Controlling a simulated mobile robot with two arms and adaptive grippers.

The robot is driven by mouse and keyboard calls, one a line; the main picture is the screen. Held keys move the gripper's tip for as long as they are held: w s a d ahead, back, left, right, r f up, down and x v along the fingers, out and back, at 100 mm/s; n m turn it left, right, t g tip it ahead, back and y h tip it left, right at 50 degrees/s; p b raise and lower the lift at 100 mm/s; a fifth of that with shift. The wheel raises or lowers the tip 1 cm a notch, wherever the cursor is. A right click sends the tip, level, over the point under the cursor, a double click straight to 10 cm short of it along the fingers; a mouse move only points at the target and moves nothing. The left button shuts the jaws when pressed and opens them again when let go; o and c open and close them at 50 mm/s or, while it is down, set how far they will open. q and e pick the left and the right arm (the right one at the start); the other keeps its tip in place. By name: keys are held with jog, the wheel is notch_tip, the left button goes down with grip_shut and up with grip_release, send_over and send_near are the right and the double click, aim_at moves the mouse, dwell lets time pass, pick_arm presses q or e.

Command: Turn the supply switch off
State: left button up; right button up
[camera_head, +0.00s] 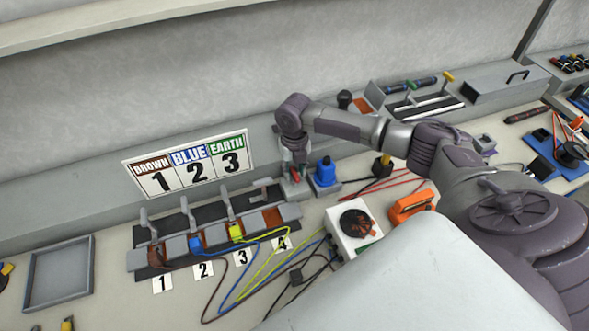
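My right arm reaches in from the right, and my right gripper (295,165) points down at a small grey unit (295,188) with a red part (295,177) on it, right of the terminal row. The gripper is at or just above the red part; I cannot tell whether it touches. Its fingers are too small and overlapped to show open or shut. No label shows which part is the supply switch, and the gripper partly hides the unit. My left gripper is not in view.
A blue connector (325,171) stands close right of the gripper. A terminal row with levers (195,242) and colored wires lies left, below a numbered sign (188,166). A white box with a black dial (355,224) and an orange tool (409,207) lie nearer. An empty tray (34,283) is far left.

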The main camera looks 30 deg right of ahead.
aim_at(295, 173)
jog(key=shift+r, duration=0.15)
notch_tip(295, 173, up, 12)
dwell(0.6)
jog(key=shift+f, duration=0.25)
